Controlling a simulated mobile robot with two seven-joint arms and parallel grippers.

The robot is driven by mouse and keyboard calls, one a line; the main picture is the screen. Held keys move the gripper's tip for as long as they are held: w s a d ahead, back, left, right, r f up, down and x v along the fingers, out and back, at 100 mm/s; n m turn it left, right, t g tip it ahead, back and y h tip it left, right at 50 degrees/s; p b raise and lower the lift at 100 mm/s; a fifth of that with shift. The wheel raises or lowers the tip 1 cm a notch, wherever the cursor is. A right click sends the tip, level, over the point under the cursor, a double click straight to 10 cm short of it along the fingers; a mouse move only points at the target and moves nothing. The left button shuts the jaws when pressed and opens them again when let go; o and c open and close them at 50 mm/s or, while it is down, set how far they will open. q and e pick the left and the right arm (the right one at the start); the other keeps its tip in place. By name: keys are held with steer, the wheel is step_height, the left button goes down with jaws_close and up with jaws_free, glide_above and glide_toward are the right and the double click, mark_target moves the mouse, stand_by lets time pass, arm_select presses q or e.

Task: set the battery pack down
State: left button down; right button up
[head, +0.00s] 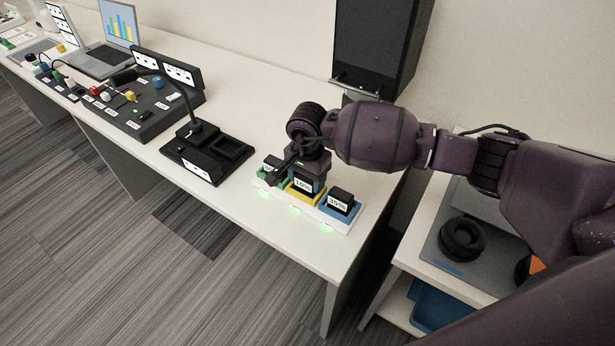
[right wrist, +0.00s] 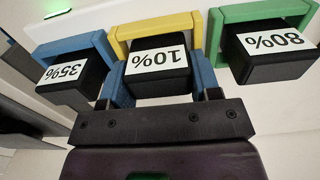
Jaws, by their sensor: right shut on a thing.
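My right gripper (head: 306,176) is above the middle bay of a white charging strip (head: 342,227). It is shut on a black battery pack (head: 303,185) labelled 10%. In the right wrist view the two blue fingers (right wrist: 160,84) sit on either side of this pack (right wrist: 157,73). The pack is upright within the yellow bay (right wrist: 157,26); I cannot tell whether it rests on the bottom. A 35% pack (right wrist: 72,80) is in the blue bay and an 80% pack (right wrist: 272,55) is in the green bay. My left gripper is not in view.
A black stand with a curved neck (head: 207,155) is left of the strip. A dark control panel (head: 140,110) and a laptop (head: 98,60) are farther left. A black box (head: 380,45) is behind. A lower shelf (head: 408,262) with black rings is at right. The bench front is clear.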

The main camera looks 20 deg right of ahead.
steer(key=shift+f, duration=0.2)
steer(key=o, duration=1.1)
steer(key=shift+c, duration=0.2)
steer(key=shift+r, duration=0.1)
step_height(320, 180, up, 12)
steer(key=p, duration=0.1)
steer(key=shift+s, duration=0.1)
